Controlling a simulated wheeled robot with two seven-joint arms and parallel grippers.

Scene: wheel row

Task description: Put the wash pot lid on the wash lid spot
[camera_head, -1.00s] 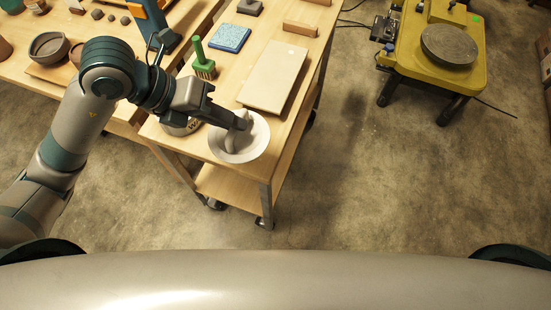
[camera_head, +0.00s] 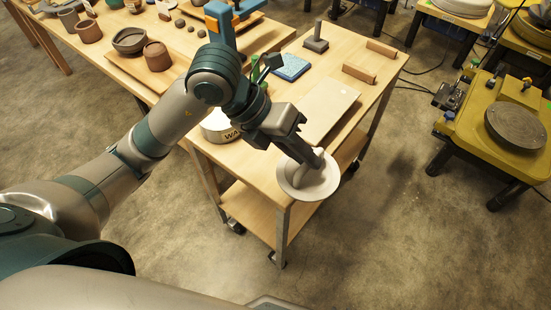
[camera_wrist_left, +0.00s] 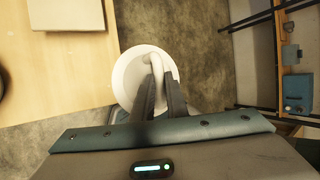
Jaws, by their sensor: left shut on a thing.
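The wash pot lid is a round, off-white disc (camera_head: 325,184) with a curved handle on top. My left gripper (camera_head: 317,160) is shut on that handle and holds the lid at the cart's near right corner, partly past the edge. In the left wrist view, the lid (camera_wrist_left: 130,80) shows beside the cart's edge with floor behind it, and the fingers (camera_wrist_left: 160,85) are on its handle. A white pot (camera_head: 219,129) lettered "WA..." stands on the cart, partly hidden by my left arm. A pale rectangular board (camera_head: 328,108) lies on the cart top; I cannot tell whether it is the lid spot. My right gripper is out of view.
The wooden cart top (camera_head: 262,172) also holds a blue sponge (camera_head: 291,67), a grey stamp-like block (camera_head: 316,40) and wooden blocks (camera_head: 359,73). A table with clay pots (camera_head: 130,41) stands behind left. A yellow wheel (camera_head: 490,125) stands right, across open floor.

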